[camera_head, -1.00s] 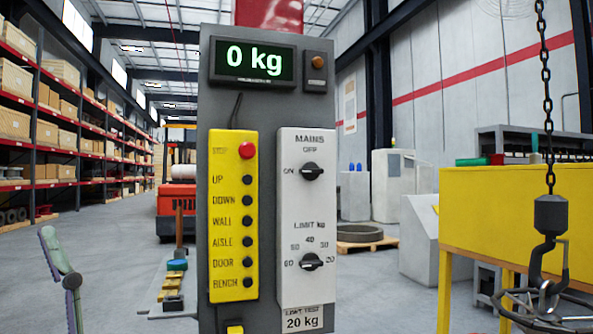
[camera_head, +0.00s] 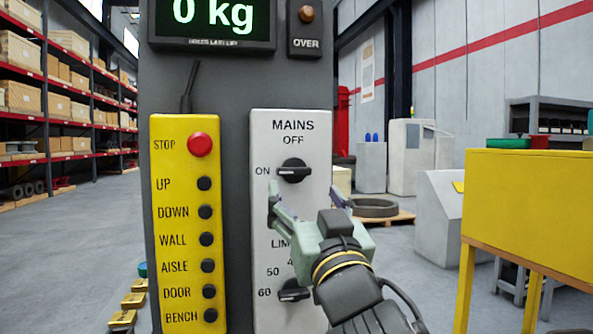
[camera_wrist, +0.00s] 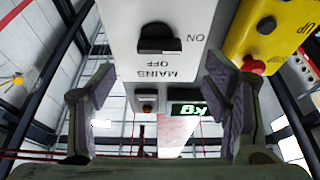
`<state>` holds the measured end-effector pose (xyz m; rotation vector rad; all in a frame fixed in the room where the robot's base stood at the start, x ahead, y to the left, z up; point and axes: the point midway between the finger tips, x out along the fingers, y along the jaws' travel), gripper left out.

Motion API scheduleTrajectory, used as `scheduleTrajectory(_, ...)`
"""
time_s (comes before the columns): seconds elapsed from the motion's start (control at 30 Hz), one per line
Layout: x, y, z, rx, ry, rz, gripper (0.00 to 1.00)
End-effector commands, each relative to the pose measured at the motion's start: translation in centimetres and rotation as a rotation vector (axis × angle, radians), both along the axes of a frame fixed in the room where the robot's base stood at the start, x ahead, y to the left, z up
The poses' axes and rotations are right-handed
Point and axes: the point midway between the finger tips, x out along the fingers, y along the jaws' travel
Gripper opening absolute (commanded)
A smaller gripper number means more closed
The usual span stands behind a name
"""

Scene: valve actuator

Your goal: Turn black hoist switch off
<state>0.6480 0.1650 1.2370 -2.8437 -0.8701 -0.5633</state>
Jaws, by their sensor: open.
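The black MAINS switch (camera_head: 294,171) is a rotary knob on a white panel (camera_head: 262,235). Its handle lies across, its left end toward the ON label, with OFF above it. My gripper (camera_head: 306,196) is open and empty, just below the knob in the head view, its fingers spread to either side. In the wrist view, which is upside down, the knob (camera_wrist: 158,40) shows at the top centre, between and beyond the open fingers. No contact with the knob shows. A second black knob (camera_head: 293,290), the limit dial, is partly hidden by my gripper.
A yellow button panel (camera_head: 175,225) with a red STOP button (camera_head: 200,145) is close on the left. A display (camera_head: 213,22) reading 0 kg and an OVER lamp (camera_head: 306,14) sit above. A yellow bench (camera_head: 530,210) stands at right.

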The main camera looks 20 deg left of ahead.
Motion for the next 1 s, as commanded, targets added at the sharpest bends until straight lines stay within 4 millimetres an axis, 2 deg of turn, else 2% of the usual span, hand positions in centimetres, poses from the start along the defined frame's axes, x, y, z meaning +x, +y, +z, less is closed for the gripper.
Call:
scheduleTrajectory(0.03,0.9,0.6,0.7,-0.001,0.001,0.001,0.7)
scheduleTrajectory(0.2,3.2,2.2,1.9,-0.001,0.0,0.0,0.7)
scheduleTrajectory(0.4,4.8,3.3,2.6,0.0,-0.001,0.0,0.7)
scheduleTrajectory(0.77,5.2,3.6,2.6,0.0,-0.002,0.001,0.7)
scheduleTrajectory(1.0,5.2,3.6,2.6,0.0,-0.002,0.001,0.54)
